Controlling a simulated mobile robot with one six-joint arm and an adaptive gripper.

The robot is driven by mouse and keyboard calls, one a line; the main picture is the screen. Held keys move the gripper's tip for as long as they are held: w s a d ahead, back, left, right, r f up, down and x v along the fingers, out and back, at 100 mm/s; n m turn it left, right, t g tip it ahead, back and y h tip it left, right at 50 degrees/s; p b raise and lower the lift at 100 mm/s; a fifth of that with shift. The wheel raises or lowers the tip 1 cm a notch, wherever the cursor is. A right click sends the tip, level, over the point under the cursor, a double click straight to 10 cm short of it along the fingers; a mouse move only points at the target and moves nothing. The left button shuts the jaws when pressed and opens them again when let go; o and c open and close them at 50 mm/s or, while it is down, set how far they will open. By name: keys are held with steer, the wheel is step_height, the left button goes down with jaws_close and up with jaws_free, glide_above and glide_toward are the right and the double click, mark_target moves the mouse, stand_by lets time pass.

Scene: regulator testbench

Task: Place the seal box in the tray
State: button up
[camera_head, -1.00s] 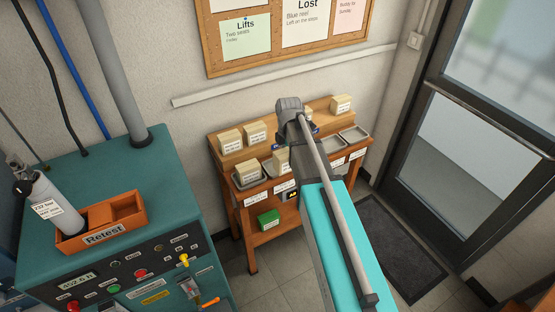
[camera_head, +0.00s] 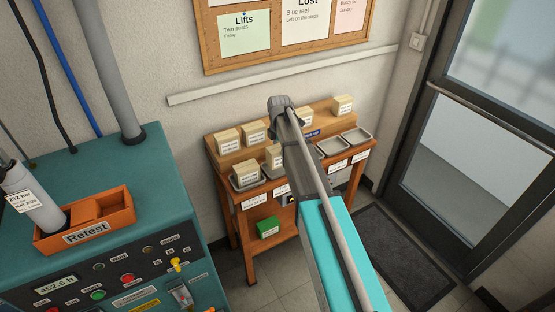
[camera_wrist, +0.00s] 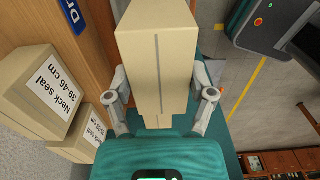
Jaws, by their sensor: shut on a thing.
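My gripper (camera_wrist: 164,102) is shut on a tan seal box (camera_wrist: 158,60) with a taped seam, which fills the middle of the wrist view between the two fingers. In the head view my arm partly covers this box (camera_head: 273,156), which is over the second grey tray from the left in the front row. I cannot tell whether it touches the tray. The leftmost tray (camera_head: 236,187) carries a labelled box (camera_head: 246,173). Two trays to the right, one of them the tray (camera_head: 331,147), are empty.
Several boxes stand on the raised back shelf, including one marked "Neck seal 39-46 cm" (camera_wrist: 45,92). A green box (camera_head: 268,227) is on the lower shelf. A teal test bench with an orange Retest bin (camera_head: 85,236) is at the left. A door (camera_head: 470,160) is at the right.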

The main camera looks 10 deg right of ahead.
steer(key=shift+f, duration=0.1)
stand_by(0.3)
steer(key=shift+w+f+b, duration=0.35)
steer(key=shift+f+b, duration=0.05)
steer(key=shift+w+f+b, duration=0.15)
steer(key=shift+f+b, duration=0.55)
steer(key=shift+f, duration=0.05)
steer(key=shift+f+b, duration=0.85)
steer(key=shift+b, duration=0.05)
steer(key=shift+f, duration=0.2)
steer(key=o, duration=1.1)
steer(key=shift+r, duration=0.1)
steer(key=shift+o, duration=0.2)
steer(key=shift+r, duration=0.1)
step_height(320, 180, up, 12)
steer(key=p, duration=1.2)
